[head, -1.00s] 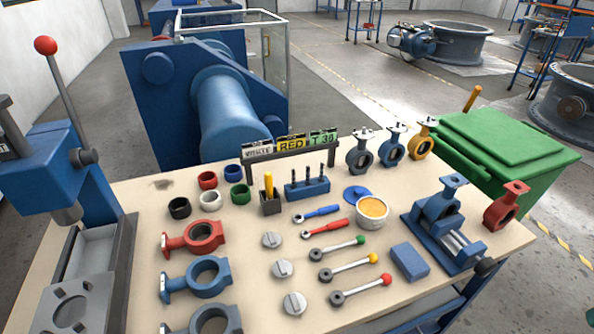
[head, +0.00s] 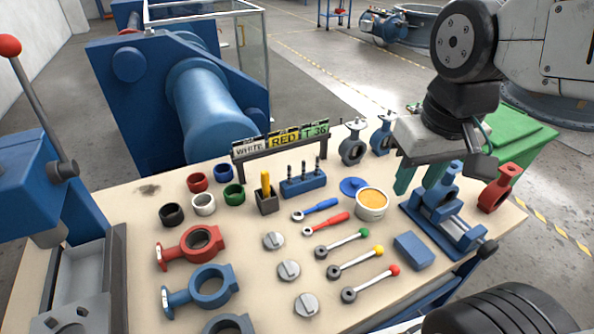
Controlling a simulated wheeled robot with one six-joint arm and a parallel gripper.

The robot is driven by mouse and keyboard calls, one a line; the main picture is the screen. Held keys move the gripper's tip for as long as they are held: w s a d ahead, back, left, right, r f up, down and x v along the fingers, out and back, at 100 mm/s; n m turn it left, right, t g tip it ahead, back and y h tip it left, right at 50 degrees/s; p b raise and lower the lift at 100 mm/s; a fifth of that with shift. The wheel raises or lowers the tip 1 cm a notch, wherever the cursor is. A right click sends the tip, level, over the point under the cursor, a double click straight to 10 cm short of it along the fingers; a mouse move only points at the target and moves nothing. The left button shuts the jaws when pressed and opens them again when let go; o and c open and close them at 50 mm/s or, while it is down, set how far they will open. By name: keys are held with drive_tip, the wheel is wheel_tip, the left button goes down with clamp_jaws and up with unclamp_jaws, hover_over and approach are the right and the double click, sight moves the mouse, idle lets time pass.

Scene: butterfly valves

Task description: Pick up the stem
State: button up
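Three thin dark upright pins (head: 303,168), which look like the stems, stand in a blue block (head: 304,187) behind the middle of the bench. My gripper (head: 419,184) has green fingers that are spread apart with nothing seen between them. It hangs to the right of the pins, over the far right part of the bench near the blue vise (head: 455,232). A blue valve body (head: 438,203) sits in the vise, partly hidden behind my gripper.
A dark holder with a yellow-handled tool (head: 266,187) stands left of the block. A tub of orange paste (head: 371,203) stands between the block and my gripper. Levers and discs lie in front.

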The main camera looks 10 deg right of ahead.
drive_tip(key=w+f, duration=0.3)
drive_tip(key=w, duration=0.9)
drive_tip(key=m+t, duration=0.1)
drive_tip(key=t, duration=0.2)
hover_over(318, 163)
drive_tip(key=s, duration=0.3)
wheel_tip(318, 163, down, 14)
drive_tip(key=r, duration=0.1)
drive_tip(key=x, duration=0.8)
drive_tip(key=shift+r, duration=0.1)
drive_tip(key=shift+w+f, duration=0.25)
drive_tip(key=shift+f, duration=0.3)
clamp_jaws()
